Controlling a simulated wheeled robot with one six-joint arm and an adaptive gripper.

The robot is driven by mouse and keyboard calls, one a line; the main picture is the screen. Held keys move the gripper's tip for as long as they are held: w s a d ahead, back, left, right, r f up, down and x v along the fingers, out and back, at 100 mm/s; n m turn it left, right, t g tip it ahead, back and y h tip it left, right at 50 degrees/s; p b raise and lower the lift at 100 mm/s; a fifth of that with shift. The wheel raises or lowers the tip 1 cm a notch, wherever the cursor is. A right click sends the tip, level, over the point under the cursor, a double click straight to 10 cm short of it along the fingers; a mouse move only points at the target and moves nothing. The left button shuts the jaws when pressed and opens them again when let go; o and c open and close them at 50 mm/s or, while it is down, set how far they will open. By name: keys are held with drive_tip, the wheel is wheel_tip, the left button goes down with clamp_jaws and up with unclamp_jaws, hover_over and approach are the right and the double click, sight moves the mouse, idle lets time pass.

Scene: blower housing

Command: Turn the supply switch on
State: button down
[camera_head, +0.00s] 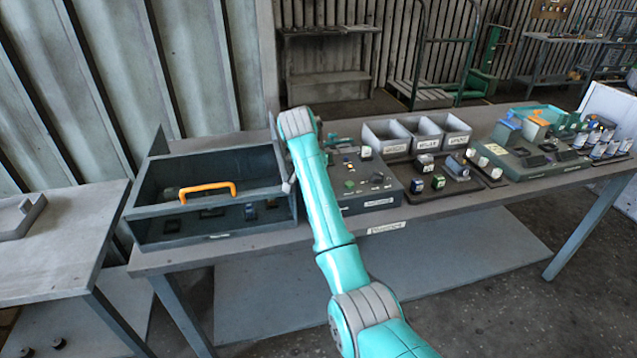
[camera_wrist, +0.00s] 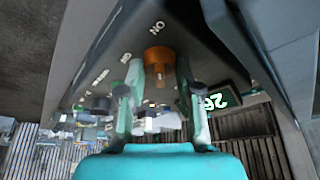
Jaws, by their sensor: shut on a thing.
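The supply switch shows in the wrist view as an orange-brown rotary knob (camera_wrist: 158,58) on a dark sloping panel (camera_wrist: 190,38). The word ON is printed near it, and other small labels are hard to read. My gripper (camera_wrist: 159,73) has one finger on each side of the knob and is shut on it. I cannot tell for sure which mark the knob points to. In the head view my arm hides the gripper and the switch.
On the bench, a dark open-fronted box (camera_head: 215,227) with an orange handle (camera_head: 207,190) stands left of my arm. To the right are a grey panel unit (camera_head: 352,207), grey bins (camera_head: 424,126) and trays of small parts. A side table (camera_head: 55,245) is at far left.

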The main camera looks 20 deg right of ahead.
drive_tip(key=c, duration=0.8)
unclamp_jaws()
drive_tip(key=shift+r, duration=0.1)
drive_tip(key=v, duration=0.7)
drive_tip(key=shift+r, duration=0.1)
